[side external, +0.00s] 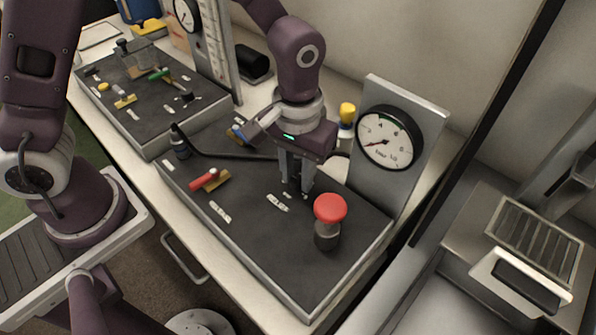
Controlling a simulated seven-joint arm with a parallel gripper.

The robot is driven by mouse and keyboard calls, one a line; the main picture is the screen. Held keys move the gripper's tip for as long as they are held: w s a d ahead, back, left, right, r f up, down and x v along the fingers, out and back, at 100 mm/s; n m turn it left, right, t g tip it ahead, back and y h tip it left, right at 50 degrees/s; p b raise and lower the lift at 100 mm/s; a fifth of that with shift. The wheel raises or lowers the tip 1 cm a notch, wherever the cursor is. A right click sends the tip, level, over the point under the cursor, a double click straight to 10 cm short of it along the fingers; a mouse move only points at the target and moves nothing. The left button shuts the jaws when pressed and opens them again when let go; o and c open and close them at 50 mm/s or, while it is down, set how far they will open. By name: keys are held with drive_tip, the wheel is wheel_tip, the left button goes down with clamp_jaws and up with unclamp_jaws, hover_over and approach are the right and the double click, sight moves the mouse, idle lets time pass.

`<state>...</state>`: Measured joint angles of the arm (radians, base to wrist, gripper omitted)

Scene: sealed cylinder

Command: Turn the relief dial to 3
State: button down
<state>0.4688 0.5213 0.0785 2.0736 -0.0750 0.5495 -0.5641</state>
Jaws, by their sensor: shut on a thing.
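My gripper (296,190) points down over the dark panel (270,245) and is shut on a small dark part with pale marks beside it, which appears to be the relief dial. The fingers hide most of the dial, and its numbers are too small to read. A round pressure gauge (388,138) stands on a grey upright plate behind the panel to the right. Its red needle points to the lower left.
A red-topped knob (330,208) stands close to the right of my gripper. A red-handled valve (204,180) lies at the panel's left. A second panel (150,95) is farther left.

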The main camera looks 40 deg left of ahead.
sight(298, 179)
drive_tip(key=shift+n, duration=1.2)
drive_tip(key=c, duration=1.2)
unclamp_jaws()
drive_tip(key=shift+o, duration=0.2)
wheel_tip(298, 179, up, 7)
drive_tip(key=shift+r, duration=0.1)
